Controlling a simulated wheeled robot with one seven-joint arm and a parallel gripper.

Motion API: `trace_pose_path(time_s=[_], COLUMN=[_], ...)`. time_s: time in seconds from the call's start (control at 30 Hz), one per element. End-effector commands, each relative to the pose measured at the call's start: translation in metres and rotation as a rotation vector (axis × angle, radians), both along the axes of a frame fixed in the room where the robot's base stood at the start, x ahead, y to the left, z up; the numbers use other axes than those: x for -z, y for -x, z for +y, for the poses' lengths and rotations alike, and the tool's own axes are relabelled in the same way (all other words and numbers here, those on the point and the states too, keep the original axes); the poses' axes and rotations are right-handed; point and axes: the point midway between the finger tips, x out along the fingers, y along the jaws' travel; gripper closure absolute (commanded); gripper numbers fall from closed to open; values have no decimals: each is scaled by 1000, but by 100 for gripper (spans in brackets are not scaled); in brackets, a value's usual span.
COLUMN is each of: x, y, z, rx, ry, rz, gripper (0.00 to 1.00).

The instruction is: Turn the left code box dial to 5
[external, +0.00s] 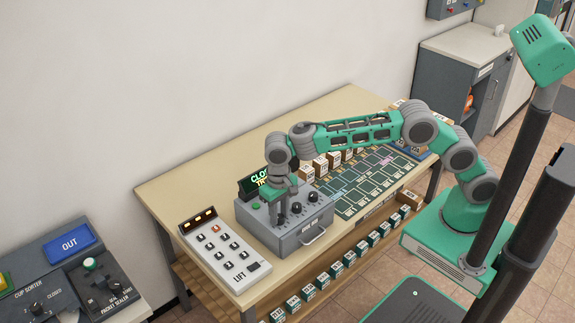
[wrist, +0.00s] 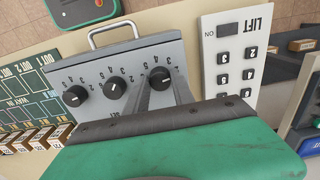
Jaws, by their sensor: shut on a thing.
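The grey code box (external: 290,236) stands on the table, with three black dials on its sloped face. The left dial shows at the right of the row in the wrist view (wrist: 161,77), where the box appears turned around. My gripper (external: 281,220) points down onto this dial. Its two grey fingers (wrist: 163,86) stand either side of the dial and are shut on it. A white pointer line shows on the dial, but I cannot tell its number. The middle dial (wrist: 115,88) and right dial (wrist: 75,96) stand free beside it.
A lift panel (external: 222,248) with buttons lies left of the box. A display (external: 258,182) with green letters, partly hidden by my arm, stands behind it. A dark green sorting board (external: 360,180) with small boxes lies to the right. The box has a front handle (external: 314,237).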

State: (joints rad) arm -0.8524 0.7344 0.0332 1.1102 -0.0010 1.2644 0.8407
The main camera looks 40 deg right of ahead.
Motion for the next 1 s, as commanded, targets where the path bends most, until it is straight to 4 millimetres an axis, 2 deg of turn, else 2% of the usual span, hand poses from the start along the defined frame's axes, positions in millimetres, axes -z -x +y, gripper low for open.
trace_pose_path(time_s=[0.37, 1.0], x=[-1, -2], y=[-1, -1], z=[0, 1], rx=[-171, -765], ry=[-1, -2], rz=[-1, -4], gripper=[100, 100])
